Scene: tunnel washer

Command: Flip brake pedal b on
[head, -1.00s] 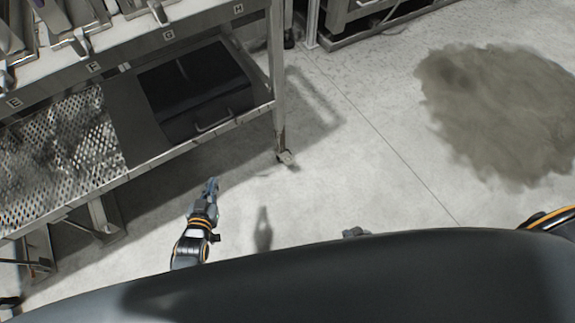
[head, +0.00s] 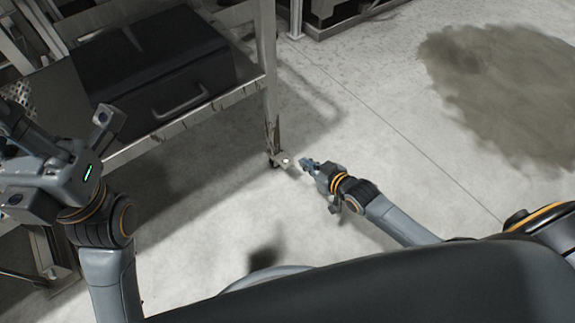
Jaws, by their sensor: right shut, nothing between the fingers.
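A caster (head: 285,160) stands at the foot of the metal table leg, on the concrete floor. Its brake pedal, likely the small pale part on the caster's right side, is too small to tell whether it is up or down. My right gripper (head: 310,164) is shut and empty, low by the floor just right of the caster, pointing left at it. I cannot tell whether its tips touch the pedal. My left gripper (head: 58,158) is large at the left edge, fingers spread, with nothing seen between them, in front of the table's lower shelf.
A black case (head: 150,75) with a handle lies on the table's lower shelf (head: 190,122). The table leg (head: 268,70) rises above the caster. Open floor with a brown stain (head: 500,90) lies to the right. Another metal frame stands at the top.

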